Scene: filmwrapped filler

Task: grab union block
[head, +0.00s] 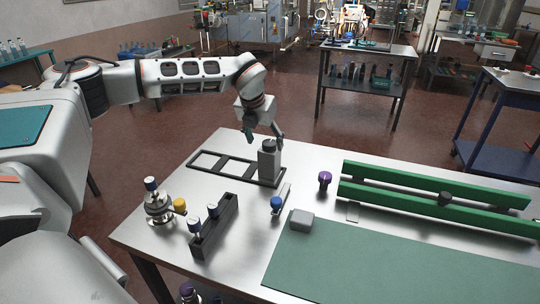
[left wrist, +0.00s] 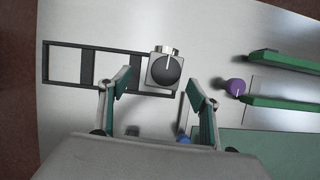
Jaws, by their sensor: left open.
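The union block, as I take it, is a grey upright block (head: 269,163) with a dark round knob on top. It stands at the right end of a black three-bay frame (head: 224,171) on the steel table. My left gripper (head: 264,137) is open above and behind the block, its fingers pointing down. In the left wrist view the block (left wrist: 165,68) shows just beyond the gap between the open fingertips (left wrist: 156,84). Nothing is between the fingers, and I cannot tell that they touch the block. The right gripper is not in view.
A blue-knobbed part (head: 277,203) and a purple-knobbed part (head: 325,179) stand nearby. A dark rack (head: 214,228) with white-and-blue-capped pieces and a metal valve fitting (head: 158,207) are at the front left. Green rails (head: 430,187), a grey box (head: 302,221) and a green mat (head: 400,265) lie right.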

